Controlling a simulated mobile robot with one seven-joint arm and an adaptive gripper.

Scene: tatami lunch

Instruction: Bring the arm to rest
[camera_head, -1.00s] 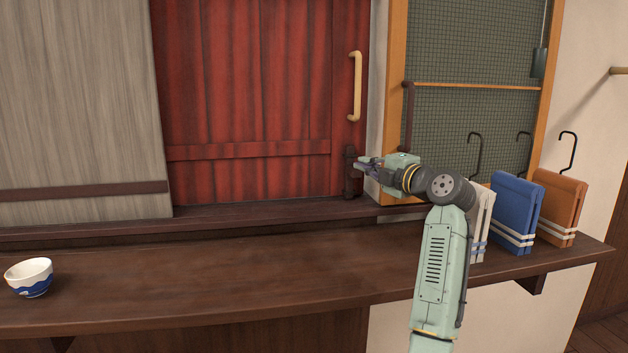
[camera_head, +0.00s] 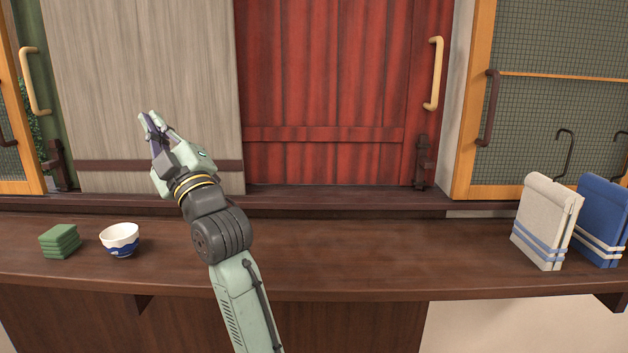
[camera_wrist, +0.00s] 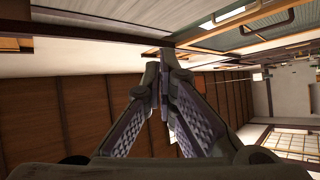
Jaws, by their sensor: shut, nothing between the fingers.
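My gripper (camera_head: 146,118) is at the upper left of the head view, raised above the counter in front of the grey wooden panel. Its fingers point up and a little left, and they are shut with nothing between them. In the wrist view the two fingers (camera_wrist: 163,62) come together at their tips, with only the room behind them. My arm rises from the bottom of the head view, left of the middle, and bends at the wrist.
The dark wooden counter (camera_head: 350,255) has a white and blue bowl (camera_head: 119,238) and folded green cloths (camera_head: 60,241) at left. A beige (camera_head: 543,225) and a blue towel (camera_head: 602,220) stand at right. The red panel (camera_head: 325,90) is behind; the counter's middle is clear.

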